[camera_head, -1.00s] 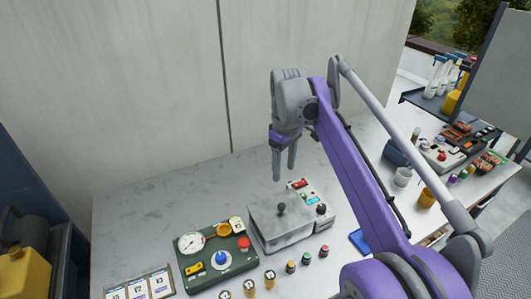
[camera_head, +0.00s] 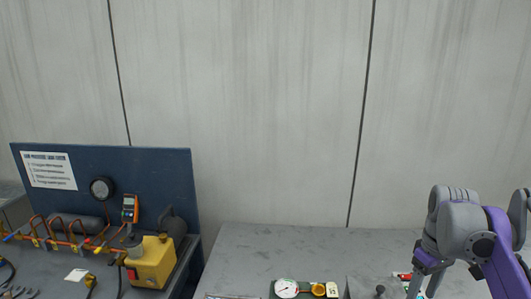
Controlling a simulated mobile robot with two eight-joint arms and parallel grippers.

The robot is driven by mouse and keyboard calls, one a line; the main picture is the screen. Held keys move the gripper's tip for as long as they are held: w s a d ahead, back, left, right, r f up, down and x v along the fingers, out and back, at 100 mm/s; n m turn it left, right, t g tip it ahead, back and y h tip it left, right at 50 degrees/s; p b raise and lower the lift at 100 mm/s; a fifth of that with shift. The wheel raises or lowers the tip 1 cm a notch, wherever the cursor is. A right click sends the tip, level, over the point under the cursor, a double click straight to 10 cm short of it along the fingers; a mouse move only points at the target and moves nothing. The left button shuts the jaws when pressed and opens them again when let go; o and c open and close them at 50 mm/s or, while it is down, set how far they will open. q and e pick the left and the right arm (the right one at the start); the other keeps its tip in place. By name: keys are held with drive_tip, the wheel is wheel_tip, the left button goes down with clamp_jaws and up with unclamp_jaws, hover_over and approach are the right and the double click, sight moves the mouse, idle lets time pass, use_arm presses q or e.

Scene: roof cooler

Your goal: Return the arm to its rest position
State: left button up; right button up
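My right arm (camera_head: 496,262) comes in at the lower right corner, purple and grey. Its gripper (camera_head: 426,286) points down over the right part of the grey table, in front of a red-and-white device (camera_head: 404,276) and beside the grey box with a black knob (camera_head: 362,288). Its two fingers stand apart, with nothing seen between them; the tips are near or past the bottom edge. My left arm and gripper are not in view.
The grey table (camera_head: 290,247) is bare along its back. A gauge panel (camera_head: 303,284) shows at the bottom edge. At left, a blue bench panel (camera_head: 125,165) stands behind copper piping and a yellow pump (camera_head: 152,262). A concrete wall (camera_head: 270,110) closes the back.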

drive_tip(key=s+a+f+m+t, duration=0.3)
drive_tip(key=s+a+f+t, duration=0.2)
drive_tip(key=s+a+f, duration=1.1)
wheel_tip(320, 180, down, 3)
drive_tip(key=shift+s+a+f, duration=0.15)
drive_tip(key=shift+s+a, duration=0.25)
drive_tip(key=shift+a, duration=0.15)
